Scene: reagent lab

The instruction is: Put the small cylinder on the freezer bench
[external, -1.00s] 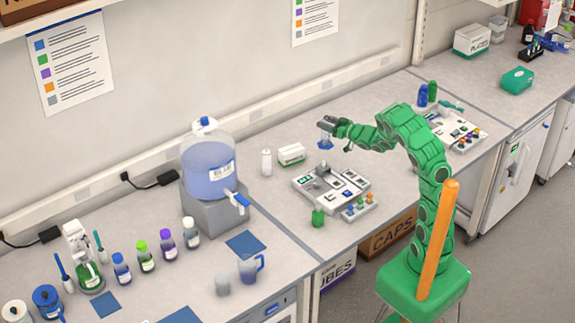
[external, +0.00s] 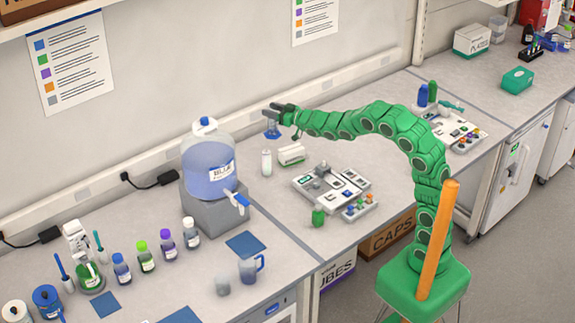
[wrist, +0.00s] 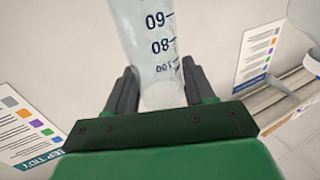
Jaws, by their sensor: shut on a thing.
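My gripper (external: 273,111) is shut on a clear graduated cylinder (wrist: 153,45). In the wrist view the cylinder stands between both fingers, with dark scale numbers on its wall. In the external view its blue base (external: 271,132) hangs below the fingers, in the air above the bench, right of the blue-filled carboy. Most of the tube is too small to make out there. A bench (external: 487,78) at the far right has a white cabinet, seemingly a freezer (external: 516,170), under it.
Below my gripper stand a white bottle (external: 266,163) and a small white box (external: 291,155). The carboy (external: 209,165) is close on the left. An instrument tray (external: 325,203) lies in front. On the right bench are a teal box (external: 517,79) and a white box (external: 471,40), with bare surface around them.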

